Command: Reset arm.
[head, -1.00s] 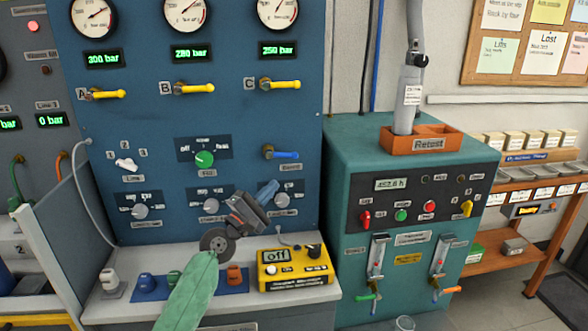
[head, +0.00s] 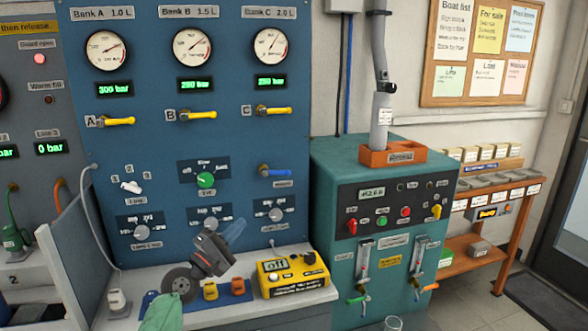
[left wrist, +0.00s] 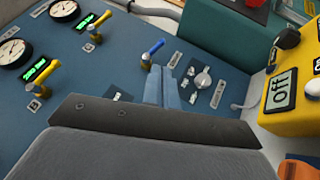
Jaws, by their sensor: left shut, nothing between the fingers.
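My left arm comes up from the bottom of the head view, with its green sleeve at the lower edge. My left gripper (head: 234,230) is shut and empty, its blue-grey fingers pointing up and to the right in front of the blue panel (head: 130,70). In the left wrist view the closed fingers (left wrist: 162,86) show against the panel, below the blue-handled valve (left wrist: 153,48). I cannot tell whether they touch the panel. My right gripper is not in view.
A yellow meter reading "off" (head: 292,273) stands on the ledge right of the gripper. Small coloured connectors (head: 210,290) sit beside it. A teal cabinet (head: 325,165) with an orange "Retest" tray (head: 372,157) stands at the right. Yellow valve handles (head: 118,121) stick out above.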

